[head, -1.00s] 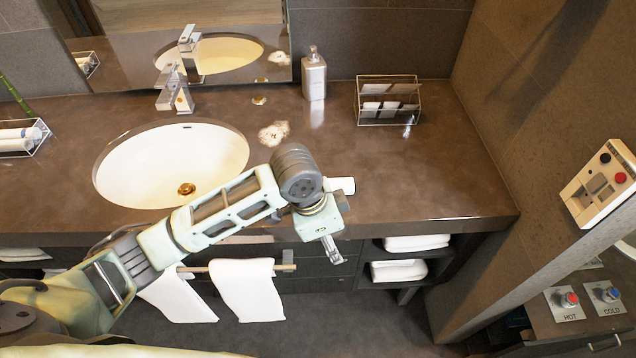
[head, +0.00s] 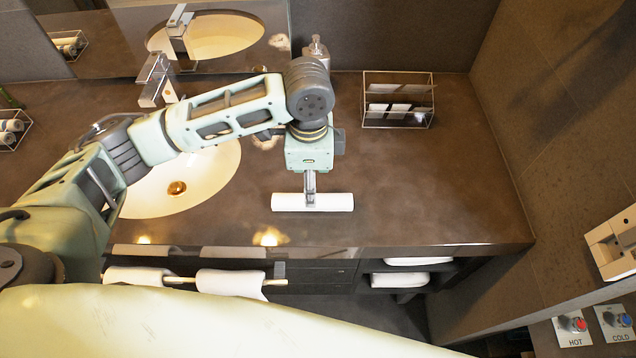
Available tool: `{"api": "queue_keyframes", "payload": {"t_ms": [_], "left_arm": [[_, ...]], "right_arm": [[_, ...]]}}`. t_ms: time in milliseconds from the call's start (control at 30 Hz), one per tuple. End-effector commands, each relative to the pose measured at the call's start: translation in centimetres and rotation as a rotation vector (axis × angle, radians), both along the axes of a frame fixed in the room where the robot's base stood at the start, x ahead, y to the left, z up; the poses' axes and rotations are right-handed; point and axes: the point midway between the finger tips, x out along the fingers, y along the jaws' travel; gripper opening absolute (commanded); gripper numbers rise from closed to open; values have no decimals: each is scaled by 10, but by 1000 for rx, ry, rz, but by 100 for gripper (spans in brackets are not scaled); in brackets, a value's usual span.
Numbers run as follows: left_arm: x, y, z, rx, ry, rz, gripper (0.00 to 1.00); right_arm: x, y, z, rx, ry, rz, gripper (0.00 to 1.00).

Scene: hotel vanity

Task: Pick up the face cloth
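A white rolled cloth, which looks like the face cloth (head: 335,202), lies lengthwise near the front edge of the brown counter (head: 430,190). My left gripper (head: 310,203) points down over the middle of the roll, with a finger overlapping it in the head view. The fingers line up with my line of sight, so I cannot tell whether they are closed on the cloth or how wide they are. The cloth appears to rest on the counter. My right gripper is not in view.
The sink basin (head: 150,203) is left, partly behind my arm. A soap dispenser (head: 316,50) and a wire rack (head: 398,115) stand at the back. Towels (head: 230,283) hang on a rail below the counter front. The counter right of the cloth is clear.

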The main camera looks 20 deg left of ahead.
Motion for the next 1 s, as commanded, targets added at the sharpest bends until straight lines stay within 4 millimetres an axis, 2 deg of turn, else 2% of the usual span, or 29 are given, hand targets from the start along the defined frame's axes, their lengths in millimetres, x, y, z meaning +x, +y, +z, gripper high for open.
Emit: {"api": "queue_keyframes", "payload": {"t_ms": [133,300,433,600,800,867,1000], "left_arm": [[-1,1,-15,2,7,0,59],[1,0,-33,2,6,2,59],[4,-1,-52,3,5,1,59],[5,-1,-73,2,2,-1,59],[5,-1,-77,0,0,-2,59],[5,-1,-77,1,0,-1,59],[5,-1,-77,1,0,-1,48]], "right_arm": [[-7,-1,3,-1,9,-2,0],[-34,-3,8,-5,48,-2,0],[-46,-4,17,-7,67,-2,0],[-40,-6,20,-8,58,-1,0],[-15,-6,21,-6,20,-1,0],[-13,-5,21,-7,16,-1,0],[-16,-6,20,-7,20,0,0]]}}
